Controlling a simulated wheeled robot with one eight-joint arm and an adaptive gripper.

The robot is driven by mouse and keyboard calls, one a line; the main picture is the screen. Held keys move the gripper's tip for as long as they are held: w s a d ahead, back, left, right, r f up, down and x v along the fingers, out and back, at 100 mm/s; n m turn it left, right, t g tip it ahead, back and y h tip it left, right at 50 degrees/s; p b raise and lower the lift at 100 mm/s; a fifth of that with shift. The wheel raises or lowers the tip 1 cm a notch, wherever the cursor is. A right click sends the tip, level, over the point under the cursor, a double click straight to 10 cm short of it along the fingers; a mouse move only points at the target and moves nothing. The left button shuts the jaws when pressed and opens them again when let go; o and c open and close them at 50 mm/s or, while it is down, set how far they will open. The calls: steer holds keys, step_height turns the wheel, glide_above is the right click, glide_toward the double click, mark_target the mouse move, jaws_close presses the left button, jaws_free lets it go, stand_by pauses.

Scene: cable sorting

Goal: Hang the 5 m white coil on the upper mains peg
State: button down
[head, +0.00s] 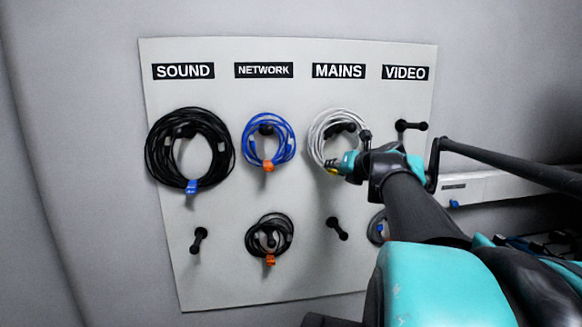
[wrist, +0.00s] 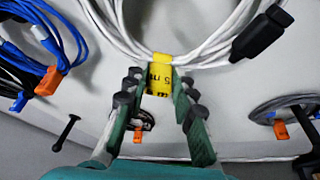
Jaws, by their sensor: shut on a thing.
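The white coil (head: 314,140) is at the upper peg (head: 343,128) under the MAINS label (head: 339,71). In the head view its ring surrounds the peg; whether its weight rests there I cannot tell. The coil also fills the top of the wrist view (wrist: 215,40), with a dark plug-like piece at right. Its yellow tag (wrist: 159,75), marked "5 m", sits between the fingers of my gripper (wrist: 158,90), at the coil's bottom. My gripper (head: 352,165) is shut on the coil at this tag; the head view partly hides the coil's right side.
A black coil (head: 154,143) hangs under SOUND, and a blue coil (head: 248,140) under NETWORK with a smaller black coil (head: 251,237) below. The lower mains peg (head: 337,229), lower sound peg (head: 200,240) and upper video peg (head: 411,126) are bare. A grey coil (head: 374,228) is partly behind my arm.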

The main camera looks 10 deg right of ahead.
steer(key=shift+f, duration=0.1)
stand_by(0.3)
steer(key=c, duration=1.2)
jaws_free()
